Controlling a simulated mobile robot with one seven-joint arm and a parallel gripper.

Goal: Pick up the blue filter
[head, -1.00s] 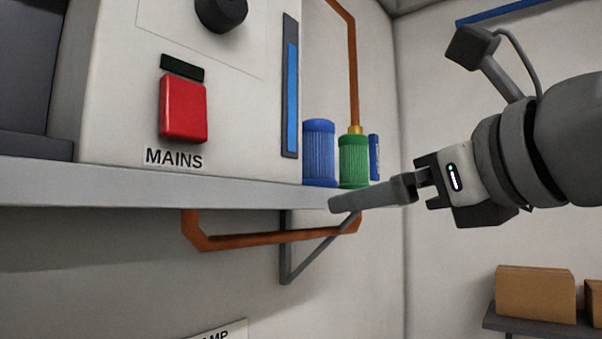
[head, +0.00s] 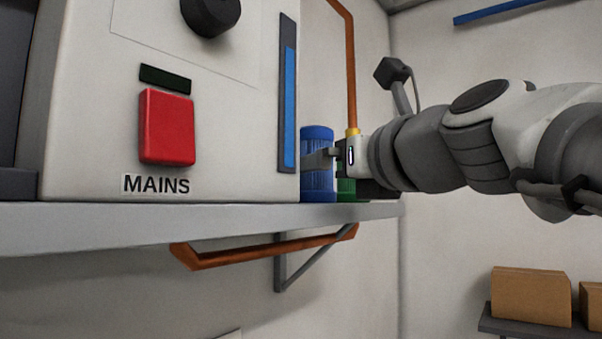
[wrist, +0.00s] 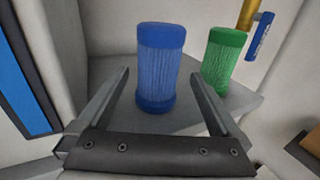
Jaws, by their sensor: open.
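The blue filter (head: 317,180) is a ribbed upright cylinder with smooth end caps, standing on the grey shelf beside the white cabinet. It also shows in the wrist view (wrist: 160,68), ahead of my gripper and between the lines of its two fingers. My gripper (wrist: 160,85) is open and empty, with one finger on each side of the filter. In the head view my gripper (head: 322,158) overlaps the filter's middle and hides part of it. I cannot tell whether a finger touches it.
A green filter (wrist: 223,60) stands close to the right of the blue one, just beyond my right finger. A copper pipe (head: 348,70) rises behind. The white cabinet (head: 90,120) with a red MAINS switch (head: 167,127) stands at left. The shelf's front edge (head: 200,225) runs below.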

